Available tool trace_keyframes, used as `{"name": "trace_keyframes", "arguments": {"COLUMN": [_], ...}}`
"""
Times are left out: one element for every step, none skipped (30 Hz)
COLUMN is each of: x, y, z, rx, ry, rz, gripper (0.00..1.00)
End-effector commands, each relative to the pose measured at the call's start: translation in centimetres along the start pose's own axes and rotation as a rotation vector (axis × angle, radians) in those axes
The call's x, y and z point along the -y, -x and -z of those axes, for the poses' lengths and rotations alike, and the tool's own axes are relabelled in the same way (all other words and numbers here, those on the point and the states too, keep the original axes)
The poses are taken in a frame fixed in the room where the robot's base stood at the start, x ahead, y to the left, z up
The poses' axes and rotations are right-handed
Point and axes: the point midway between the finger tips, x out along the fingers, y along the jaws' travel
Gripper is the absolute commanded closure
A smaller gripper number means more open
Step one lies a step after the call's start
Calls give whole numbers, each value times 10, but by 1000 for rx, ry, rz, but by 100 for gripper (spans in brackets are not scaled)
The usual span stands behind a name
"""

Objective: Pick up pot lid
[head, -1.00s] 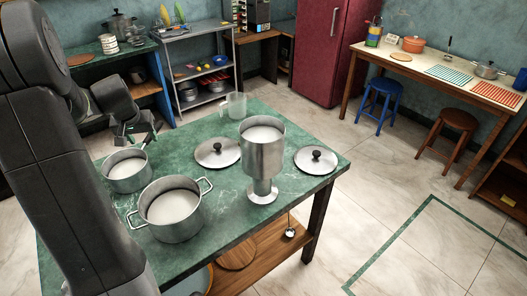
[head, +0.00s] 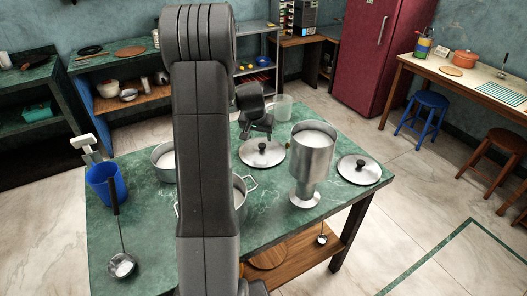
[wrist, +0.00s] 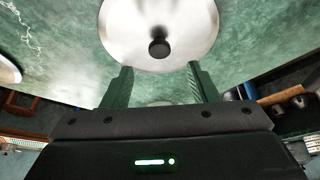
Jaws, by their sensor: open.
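A round silver pot lid (head: 262,153) with a dark knob lies flat on the green table, left of the tall steel vessel. A second similar lid (head: 358,170) lies to the vessel's right. My gripper (head: 257,130) is just behind the left lid in the head view, above the table. In the wrist view, a lid (wrist: 130,22) shows at the top, cut off by the frame, with its knob roughly centred ahead of the fingers. My gripper (wrist: 161,75) is open there, with nothing between its fingertips.
The tall steel vessel (head: 312,160) stands close to the lid. Two pots, one at the back (head: 163,158) and one in front (head: 241,196), are partly hidden by my arm. A clear jug (head: 284,106) stands behind. A blue container (head: 104,186) and a ladle (head: 121,262) are at the left.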

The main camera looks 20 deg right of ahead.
Motion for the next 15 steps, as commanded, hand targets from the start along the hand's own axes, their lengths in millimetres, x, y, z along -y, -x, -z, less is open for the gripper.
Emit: {"name": "trace_keyframes", "arguments": {"x": [0,0,0,0,0,0,0,0,-1,-1,-1,-1,-1,-1,-1], "y": [-5,-8,-10,-12,-12,-14,-15,-17,-21,-24,-28,-33,-38,-41,-47], "z": [0,0,0,0,0,0,0,0,0,-1,-1,-1,-1,-1,-1], "rx": [1,0,0,0,0,0,0,0,1,2,2,3,2,2,2], "ry": [0,0,-1,-1,-1,-1,-1,-1,-1,-1,-1,-1,-1,-1,0], "rz": [0,0,0,0,0,0,0,0,0,0,0,-1,0,0,-1], "gripper": [46,46,46,46,46,46,46,46,46,46,46,46,46,46,46]}}
